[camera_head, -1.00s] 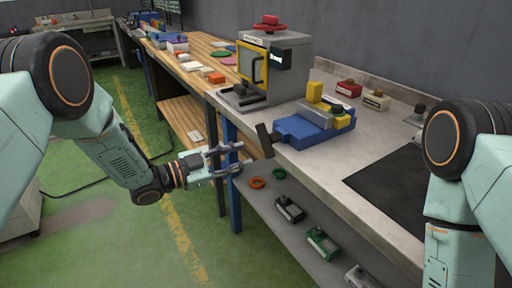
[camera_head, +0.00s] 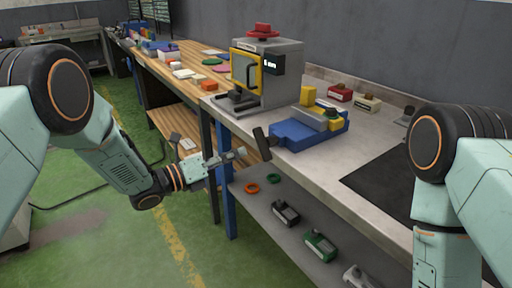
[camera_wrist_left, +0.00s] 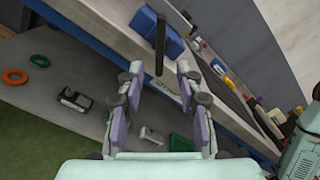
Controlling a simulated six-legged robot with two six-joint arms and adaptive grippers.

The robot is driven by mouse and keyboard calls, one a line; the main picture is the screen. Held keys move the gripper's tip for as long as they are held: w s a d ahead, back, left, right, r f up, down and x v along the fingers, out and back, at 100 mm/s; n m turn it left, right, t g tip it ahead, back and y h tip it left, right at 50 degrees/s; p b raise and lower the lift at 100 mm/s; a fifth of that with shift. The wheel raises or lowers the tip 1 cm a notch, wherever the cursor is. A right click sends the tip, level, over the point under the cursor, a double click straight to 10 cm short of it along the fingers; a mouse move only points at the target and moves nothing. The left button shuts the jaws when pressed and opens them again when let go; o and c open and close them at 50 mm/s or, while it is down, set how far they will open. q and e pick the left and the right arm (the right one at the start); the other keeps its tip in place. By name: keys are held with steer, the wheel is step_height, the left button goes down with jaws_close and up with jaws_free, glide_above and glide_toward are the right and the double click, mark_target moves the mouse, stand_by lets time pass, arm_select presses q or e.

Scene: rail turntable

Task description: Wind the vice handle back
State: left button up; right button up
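The blue vice (camera_head: 305,132) sits at the bench's front edge, with a yellow block on top. Its dark handle bar (camera_head: 262,143) sticks out at the front left, slightly tilted. My left gripper (camera_head: 240,154) is left of the handle, with a small gap in the head view. In the left wrist view, its two fingers (camera_wrist_left: 158,72) stand apart and empty. There the handle's bar (camera_wrist_left: 160,45) appears between and beyond the fingertips, with the blue vice (camera_wrist_left: 158,28) behind it. I cannot tell whether a finger touches the bar. My right arm shows, but its gripper is out of view.
A grey machine with a yellow-framed door (camera_head: 268,75) stands behind the vice. A dark mat (camera_head: 385,185) lies to the right. The lower shelf (camera_head: 265,205) holds rings and several small blocks. A blue bench leg (camera_head: 228,190) is close to my left gripper. Open floor lies left.

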mark_target(258, 146)
arm_select(q)
steer(key=shift+m, duration=0.5)
steer(key=b+x, duration=0.1)
steer(key=x, duration=0.6)
steer(key=shift+w+d, duration=0.25)
steer(key=shift+d, duration=0.1)
jaws_close()
